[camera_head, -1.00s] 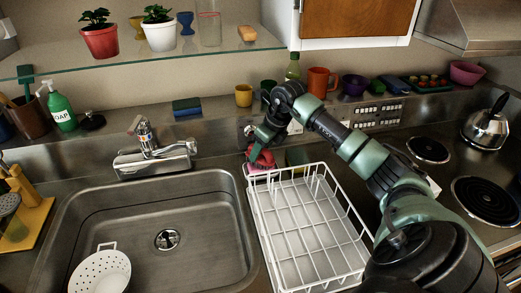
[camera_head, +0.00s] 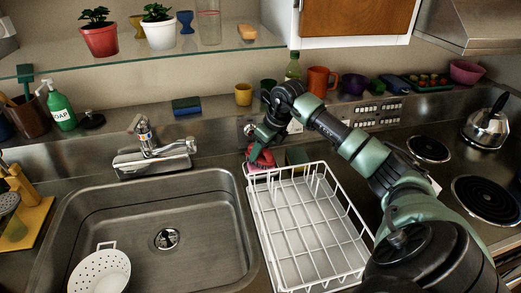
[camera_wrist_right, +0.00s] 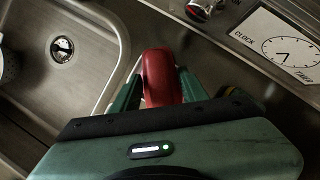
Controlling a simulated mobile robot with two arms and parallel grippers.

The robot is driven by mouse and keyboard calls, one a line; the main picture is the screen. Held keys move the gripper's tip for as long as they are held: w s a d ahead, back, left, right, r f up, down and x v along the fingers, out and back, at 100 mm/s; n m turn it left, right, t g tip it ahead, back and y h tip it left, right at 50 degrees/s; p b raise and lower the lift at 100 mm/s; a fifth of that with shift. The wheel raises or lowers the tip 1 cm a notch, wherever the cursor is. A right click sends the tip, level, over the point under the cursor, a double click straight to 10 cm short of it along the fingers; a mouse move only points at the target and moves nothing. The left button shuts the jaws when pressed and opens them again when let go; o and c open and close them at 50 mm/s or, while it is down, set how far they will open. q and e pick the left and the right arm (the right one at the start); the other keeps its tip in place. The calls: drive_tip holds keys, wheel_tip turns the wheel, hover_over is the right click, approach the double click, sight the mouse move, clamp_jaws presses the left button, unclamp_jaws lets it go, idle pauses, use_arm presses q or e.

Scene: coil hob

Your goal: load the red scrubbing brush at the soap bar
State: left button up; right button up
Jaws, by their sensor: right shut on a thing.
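My right gripper (camera_head: 260,144) is just behind the back left corner of the white dish rack. It is shut on the red scrubbing brush (camera_head: 263,158), whose red body points downward. In the right wrist view the brush (camera_wrist_right: 161,78) sits between the two green fingers (camera_wrist_right: 158,90). A pinkish edge shows low beside the brush in the head view, too small to name. An orange-tan block (camera_head: 247,32) lies on the glass shelf; I cannot tell whether it is the soap bar. My left gripper is not in view.
The white wire dish rack (camera_head: 318,232) stands in front of the gripper, with the sink (camera_head: 130,220) to its left. The faucet (camera_head: 152,152) rises behind the sink. A blue-green sponge (camera_head: 186,106) and several cups stand on the back ledge.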

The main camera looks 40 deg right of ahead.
idle(0.3)
drive_tip(key=shift+r+p, duration=2.45)
drive_tip(key=shift+r, duration=1.05)
drive_tip(key=shift+f, duration=0.15)
